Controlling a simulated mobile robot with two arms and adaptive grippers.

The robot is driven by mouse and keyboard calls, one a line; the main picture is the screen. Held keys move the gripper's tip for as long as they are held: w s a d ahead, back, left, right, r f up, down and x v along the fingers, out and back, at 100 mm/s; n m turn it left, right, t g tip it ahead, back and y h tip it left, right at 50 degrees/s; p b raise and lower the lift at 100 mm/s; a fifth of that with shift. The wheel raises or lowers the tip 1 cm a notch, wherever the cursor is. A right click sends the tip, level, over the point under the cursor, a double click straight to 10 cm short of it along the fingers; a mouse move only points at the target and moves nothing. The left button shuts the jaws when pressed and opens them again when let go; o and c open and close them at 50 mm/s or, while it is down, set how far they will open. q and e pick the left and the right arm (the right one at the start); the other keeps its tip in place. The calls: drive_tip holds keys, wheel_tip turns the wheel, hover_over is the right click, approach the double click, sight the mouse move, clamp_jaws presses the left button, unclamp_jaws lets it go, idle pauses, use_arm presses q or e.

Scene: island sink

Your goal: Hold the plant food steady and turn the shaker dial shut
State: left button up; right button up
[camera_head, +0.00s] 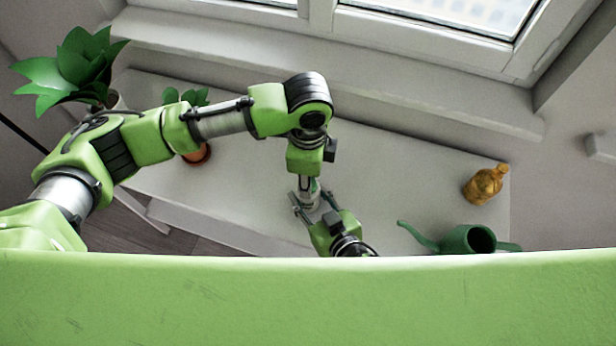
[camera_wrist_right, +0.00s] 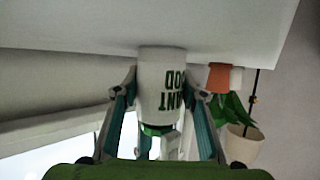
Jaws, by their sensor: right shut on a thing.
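The plant food (camera_head: 311,200) is a small white can on the table, mostly covered by my grippers in the head view. In the right wrist view, the plant food (camera_wrist_right: 161,85) appears upside down, with green lettering and a green top (camera_wrist_right: 157,130). My right gripper (camera_head: 313,203) has one finger on each side of the can and is shut on it; its fingers also show in the right wrist view (camera_wrist_right: 160,98). My left gripper (camera_head: 306,180) comes down from above at the can's top. Whether its fingers grip the green dial is hidden.
A green watering can (camera_head: 455,240) and an amber bottle (camera_head: 486,184) stand at the right of the white table (camera_head: 400,180). A leafy plant (camera_head: 70,70) and a small potted plant (camera_head: 187,97) are at the left. A window sill (camera_head: 330,70) runs behind.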

use_arm(q)
drive_tip(key=shift+m, duration=0.6)
drive_tip(key=shift+w+a, duration=0.1)
drive_tip(key=o, duration=1.1)
wheel_tip(320, 180, up, 12)
